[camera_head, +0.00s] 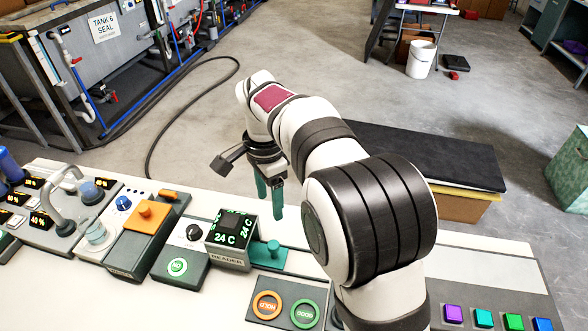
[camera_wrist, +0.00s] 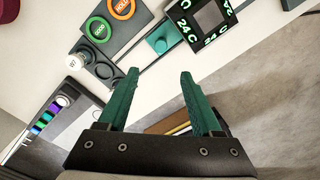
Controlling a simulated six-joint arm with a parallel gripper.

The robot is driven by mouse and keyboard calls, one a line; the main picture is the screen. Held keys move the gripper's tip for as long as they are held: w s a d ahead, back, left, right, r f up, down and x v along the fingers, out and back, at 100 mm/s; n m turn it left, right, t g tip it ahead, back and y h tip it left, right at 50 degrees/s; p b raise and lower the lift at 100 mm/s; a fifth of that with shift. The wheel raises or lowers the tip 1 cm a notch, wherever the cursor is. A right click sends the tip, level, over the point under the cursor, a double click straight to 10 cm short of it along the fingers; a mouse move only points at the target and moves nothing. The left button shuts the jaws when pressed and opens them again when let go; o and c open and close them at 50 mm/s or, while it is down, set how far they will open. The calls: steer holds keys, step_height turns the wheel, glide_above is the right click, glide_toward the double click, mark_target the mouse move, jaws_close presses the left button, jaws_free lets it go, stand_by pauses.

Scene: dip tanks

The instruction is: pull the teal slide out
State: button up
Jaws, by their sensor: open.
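The teal slide (camera_head: 268,257) is a flat teal plate with a round upright knob, at the right side of the reader (camera_head: 230,238), a box with glowing 24 C displays. In the wrist view the slide's knob (camera_wrist: 160,45) shows above and between my fingertips, beside the reader (camera_wrist: 207,20). My gripper (camera_head: 270,202) has teal fingers and is open and empty. It is above and behind the slide in the head view, apart from it. In the wrist view my gripper (camera_wrist: 159,72) points toward the slide. Part of the slide may be hidden inside the reader.
The HOLD (camera_head: 267,304) and GOOD (camera_head: 304,314) ring pads lie in front of the slide. A dial box (camera_head: 190,236) and an orange-topped block (camera_head: 145,216) stand left of the reader. Several coloured buttons (camera_head: 484,318) sit at the right.

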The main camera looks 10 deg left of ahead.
mark_target(273, 244)
step_height(273, 244, down, 16)
steer(key=shift+r, duration=0.1)
jaws_close()
stand_by(0.4)
stand_by(1.1)
